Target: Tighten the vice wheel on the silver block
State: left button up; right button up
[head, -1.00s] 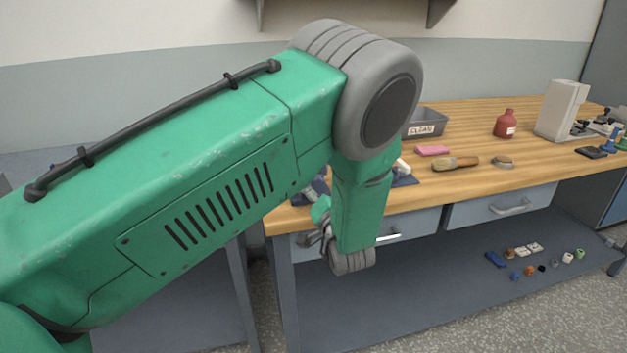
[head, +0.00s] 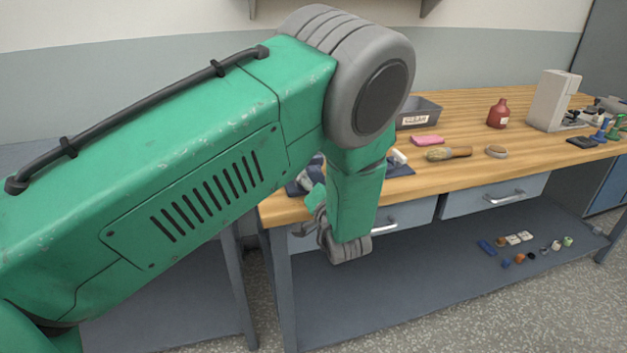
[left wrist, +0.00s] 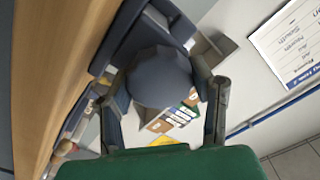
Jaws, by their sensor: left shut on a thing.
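My left gripper (left wrist: 163,100) is shut on a rounded dark blue-grey piece (left wrist: 160,78), which looks like the vice wheel. One finger lies on each side of it in the left wrist view. Dark blue vice parts (left wrist: 125,48) show behind it, beside the wooden bench edge. In the head view the left gripper (head: 318,228) is at the bench's left front corner, partly hidden behind my green forearm. Dark blue parts of the vice (head: 304,184) show just above it. I cannot make out the silver block. My right gripper is not in view.
The wooden bench (head: 480,115) carries a grey labelled bin (head: 420,113), a pink block (head: 428,140), a brush (head: 448,153), a red bottle (head: 498,114) and a beige machine (head: 553,100). Several small parts lie on the lower shelf (head: 420,290). Floor in front is clear.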

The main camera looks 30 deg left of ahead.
pick_arm(q)
jog(key=shift+d+f, duration=0.1)
jog(key=shift+f, duration=0.05)
jog(key=shift+m+p, duration=0.75)
jog(key=shift+m, duration=0.45)
jog(key=shift+f+m+p, duration=0.1)
jog(key=shift+m+p, duration=0.45)
jog(key=shift+m, duration=1.05)
